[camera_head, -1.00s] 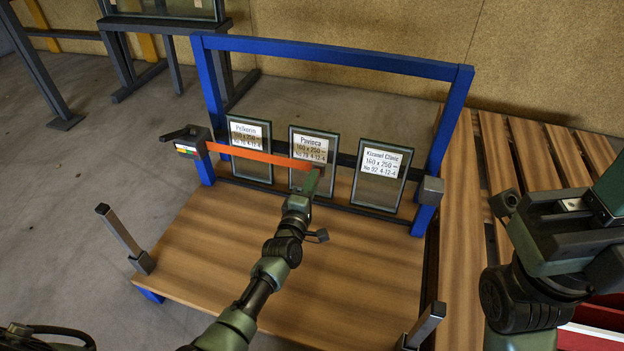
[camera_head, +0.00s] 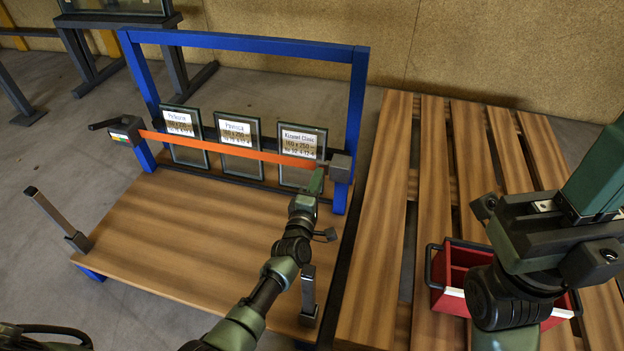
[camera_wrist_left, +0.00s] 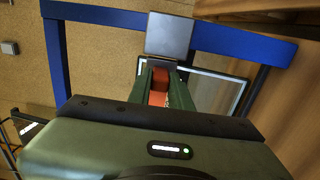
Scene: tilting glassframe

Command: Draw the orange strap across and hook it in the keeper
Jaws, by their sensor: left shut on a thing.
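The orange strap (camera_head: 230,149) runs taut from the reel housing (camera_head: 127,130) on the left, in front of the three glass panes. My left gripper (camera_head: 317,181) is shut on the strap's free end, in front of the right-hand pane (camera_head: 301,150). The keeper (camera_head: 340,168) is a grey block on the right blue post, a short way right of the gripper. In the left wrist view, orange (camera_wrist_left: 159,88) shows between the fingers, and the keeper (camera_wrist_left: 169,35) lies just beyond the tips. The strap looks apart from the keeper.
The blue frame (camera_head: 245,43) stands at the back of a wooden deck (camera_head: 190,230). Grey stub posts stand at the deck's left (camera_head: 57,220) and right front (camera_head: 308,297). A slatted pallet (camera_head: 378,230) on the right carries a red bin (camera_head: 452,300).

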